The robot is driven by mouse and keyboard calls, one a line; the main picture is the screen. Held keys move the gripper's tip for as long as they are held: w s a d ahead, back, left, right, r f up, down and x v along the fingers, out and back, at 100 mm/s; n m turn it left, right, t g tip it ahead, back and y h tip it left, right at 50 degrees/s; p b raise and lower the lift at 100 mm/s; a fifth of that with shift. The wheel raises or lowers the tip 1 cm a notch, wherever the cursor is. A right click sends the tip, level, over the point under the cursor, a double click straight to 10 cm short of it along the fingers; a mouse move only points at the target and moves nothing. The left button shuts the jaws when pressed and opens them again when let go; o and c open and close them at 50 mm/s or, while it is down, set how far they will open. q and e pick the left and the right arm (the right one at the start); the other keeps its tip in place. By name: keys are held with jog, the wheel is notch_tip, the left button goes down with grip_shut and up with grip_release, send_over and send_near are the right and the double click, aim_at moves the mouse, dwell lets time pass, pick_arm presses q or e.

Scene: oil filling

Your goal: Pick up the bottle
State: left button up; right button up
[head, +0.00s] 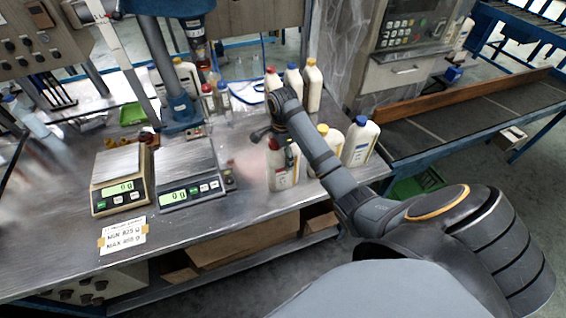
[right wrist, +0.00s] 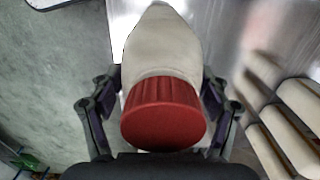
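In the right wrist view the red cap (right wrist: 162,115) and pale bottle body (right wrist: 158,45) lie between the two fingers of my right gripper (right wrist: 160,85). The fingers flank the bottle closely; contact is unclear. My left gripper is not in view.
More bottles (head: 293,82) stand behind. Two scales (head: 122,180) sit on the left. A conveyor (head: 455,115) lies at the right.

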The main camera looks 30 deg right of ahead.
jog(key=c, duration=0.7)
grip_shut()
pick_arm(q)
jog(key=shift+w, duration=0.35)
pick_arm(e)
jog(key=shift+w, duration=0.1)
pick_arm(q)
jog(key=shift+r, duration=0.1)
pick_arm(e)
jog(key=shift+r, duration=0.15)
